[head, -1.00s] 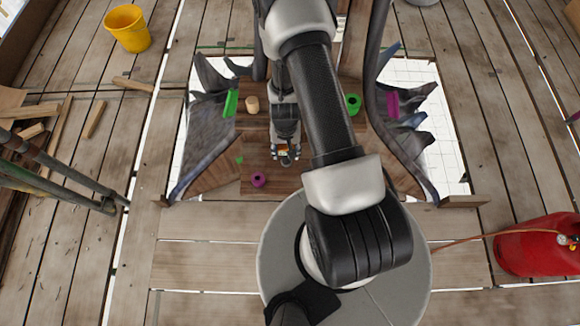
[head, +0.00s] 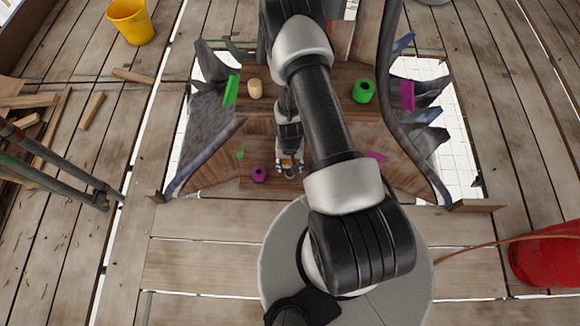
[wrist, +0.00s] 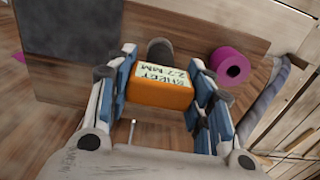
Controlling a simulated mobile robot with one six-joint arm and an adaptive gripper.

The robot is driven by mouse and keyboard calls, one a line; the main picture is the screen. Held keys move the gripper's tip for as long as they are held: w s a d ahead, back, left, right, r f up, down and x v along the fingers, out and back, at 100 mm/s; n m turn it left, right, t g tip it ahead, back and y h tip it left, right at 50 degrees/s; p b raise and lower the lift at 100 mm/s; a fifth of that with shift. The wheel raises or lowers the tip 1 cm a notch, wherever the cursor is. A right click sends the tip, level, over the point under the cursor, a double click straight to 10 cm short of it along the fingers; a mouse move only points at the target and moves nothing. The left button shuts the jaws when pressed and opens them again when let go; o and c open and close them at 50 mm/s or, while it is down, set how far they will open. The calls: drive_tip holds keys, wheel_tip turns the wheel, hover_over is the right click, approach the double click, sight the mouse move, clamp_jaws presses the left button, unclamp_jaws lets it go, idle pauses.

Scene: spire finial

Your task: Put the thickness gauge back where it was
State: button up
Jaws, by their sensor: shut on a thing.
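The thickness gauge (wrist: 160,87) is an orange block with a pale label reading "SHEET" and what looks like "2.2 MM". In the wrist view it sits between the blue-padded fingers of my gripper (wrist: 160,100), which is shut on it. In the head view my gripper (head: 289,170) is over the front part of the wooden deck, just right of a purple roll (head: 259,174). The gauge shows there only as a small orange patch (head: 287,161). I cannot tell whether the gauge touches the board below it.
A wooden board (wrist: 120,50) carries a dark grey square (wrist: 70,27); a dark cylinder (wrist: 160,50) stands behind the gauge. A tan cylinder (head: 255,88) and green roll (head: 364,91) stand farther back. Curved grey ribs (head: 395,120) flank the deck.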

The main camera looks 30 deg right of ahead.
drive_tip(key=shift+f+b, duration=0.3)
drive_tip(key=shift+f, duration=0.95)
drive_tip(key=shift+f, duration=0.15)
drive_tip(key=o, duration=1.3)
drive_tip(key=shift+c, duration=0.2)
